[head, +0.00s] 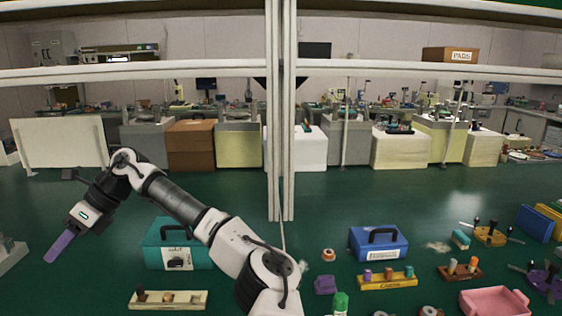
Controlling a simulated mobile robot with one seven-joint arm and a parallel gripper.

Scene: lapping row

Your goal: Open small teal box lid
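The small teal box (155,255) stands on the dark green surface at lower left in the head view. It has a dark handle on top and a white label with a dark latch-like shape on its front. Its lid looks closed. My arm passes in front of its right side and hides part of it. My gripper (61,245) is to the left of the box, apart from it, pointing down and left. A single purple bar shows at its end; I cannot tell whether this is its fingers or something held.
A tray with small pieces (140,299) lies in front of the teal box. A blue box (365,247) with a dark handle stands to the right, among small blocks and a pink bin (480,302). A white post (281,120) rises behind my arm.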

